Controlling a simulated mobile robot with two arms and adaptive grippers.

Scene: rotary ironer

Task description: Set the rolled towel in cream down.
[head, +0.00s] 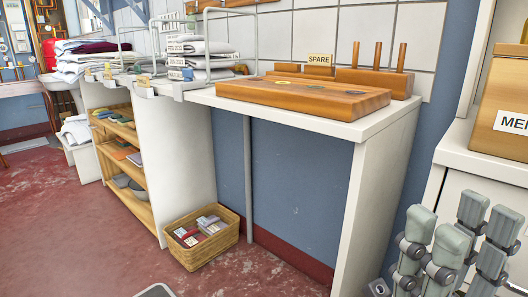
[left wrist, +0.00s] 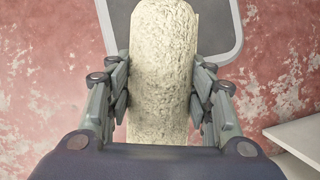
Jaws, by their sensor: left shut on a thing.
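The rolled towel in cream (left wrist: 163,70) is a thick, fluffy roll in the left wrist view. It lies lengthwise between the fingers of my left gripper (left wrist: 163,100), which are shut on its two sides. The roll is above the red floor, with a grey panel behind its far end. Its near end is hidden by the gripper body. Neither the towel nor my left gripper shows in the head view. My right gripper (head: 460,228) is at the lower right of the head view, with its fingers apart and nothing between them.
A white table (head: 392,126) carries a wooden board (head: 300,94) and a pegged block with a "SPARE" label (head: 318,60). Folded linens (head: 200,48) stand in wire racks at left. A wicker basket (head: 203,247) sits on the floor. A wooden box (head: 500,85) stands at right.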

